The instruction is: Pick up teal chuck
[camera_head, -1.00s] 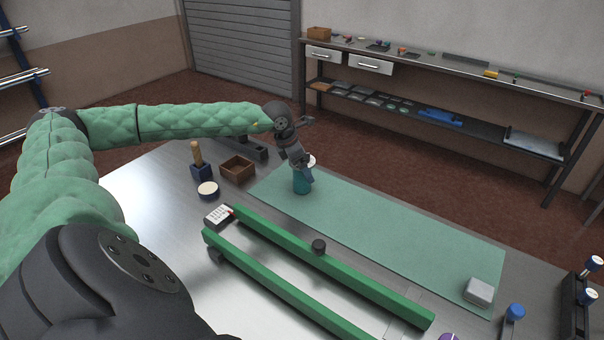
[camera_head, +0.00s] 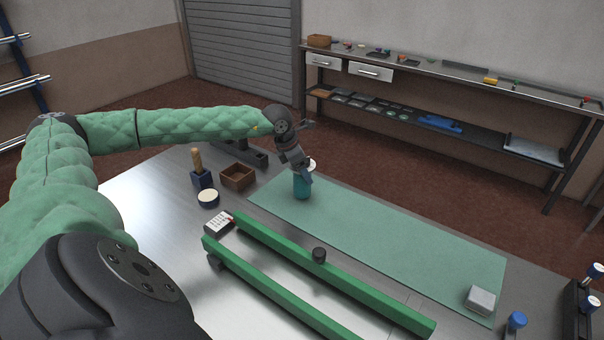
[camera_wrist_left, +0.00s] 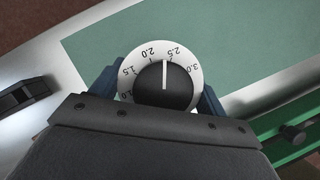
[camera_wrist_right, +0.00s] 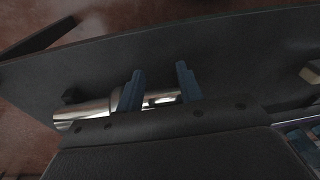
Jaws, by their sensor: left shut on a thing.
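The teal chuck (camera_head: 302,187) is upright at the far left end of the green mat (camera_head: 390,235). My left gripper (camera_head: 303,172) comes down over its upper part and is shut on it. I cannot tell whether its base touches the mat. The left wrist view shows the chuck's top from above: a white numbered ring with a black centre (camera_wrist_left: 163,84), between the two blue fingers. My right gripper (camera_wrist_right: 160,86) shows only in the right wrist view, fingers apart, with a shiny metal cylinder (camera_wrist_right: 85,110) behind them.
Left of the chuck are a wooden box (camera_head: 238,177), a round white-topped tin (camera_head: 208,197) and a blue holder with a wooden handle (camera_head: 200,170). Green rails (camera_head: 320,275) with a black knob lie in front. A grey block (camera_head: 481,299) sits at the mat's right end. The mat's middle is clear.

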